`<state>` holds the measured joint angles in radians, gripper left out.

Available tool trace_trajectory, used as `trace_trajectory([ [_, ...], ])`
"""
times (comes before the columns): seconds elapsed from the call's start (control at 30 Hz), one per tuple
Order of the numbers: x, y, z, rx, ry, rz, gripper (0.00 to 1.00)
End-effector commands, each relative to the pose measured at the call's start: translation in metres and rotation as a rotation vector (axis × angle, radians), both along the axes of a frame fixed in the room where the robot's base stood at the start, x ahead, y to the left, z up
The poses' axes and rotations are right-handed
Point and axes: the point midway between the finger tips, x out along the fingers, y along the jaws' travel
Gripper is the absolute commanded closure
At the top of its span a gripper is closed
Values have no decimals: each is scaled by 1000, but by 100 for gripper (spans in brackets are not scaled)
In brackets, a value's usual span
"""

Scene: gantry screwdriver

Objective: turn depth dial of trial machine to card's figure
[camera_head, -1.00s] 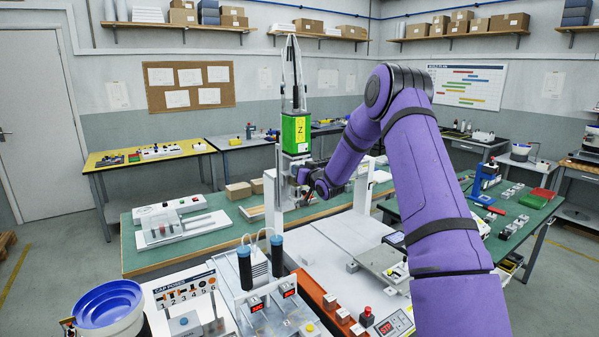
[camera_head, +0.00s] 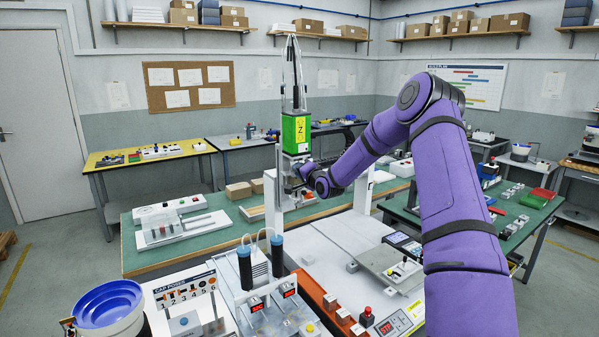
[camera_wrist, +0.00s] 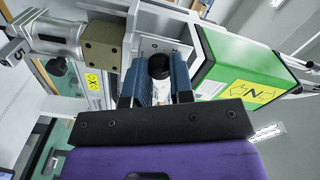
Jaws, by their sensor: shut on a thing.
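The gantry machine stands at the centre of the head view, with a green box marked Z (camera_head: 295,133) on its upright. My gripper (camera_head: 299,180) is at the machine just below that box, and my wrist hides most of the contact there. In the wrist view, the two blue-grey fingers of my gripper (camera_wrist: 160,80) are shut on a small round dial with a dark top (camera_wrist: 159,66) and a pale marked side. The green box (camera_wrist: 250,75) is close to the right of the fingers. I cannot read the dial's figure. I cannot make out the card with its figure.
A metal cylinder with a brass block (camera_wrist: 103,46) is close left of my fingers. Below the gantry is a white machine bed (camera_head: 335,245). Two dark-blue-topped cylinders (camera_head: 277,256), a blue bowl feeder (camera_head: 104,305) and a red button (camera_head: 367,311) stand in front.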

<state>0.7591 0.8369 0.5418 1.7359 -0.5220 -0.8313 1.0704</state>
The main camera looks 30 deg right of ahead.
Motion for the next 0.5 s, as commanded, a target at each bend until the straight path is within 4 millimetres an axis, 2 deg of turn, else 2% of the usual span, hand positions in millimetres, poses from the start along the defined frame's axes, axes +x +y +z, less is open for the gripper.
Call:
trace_trajectory([
  [0.5, -1, -2, -2, 473, 17, -3, 100],
])
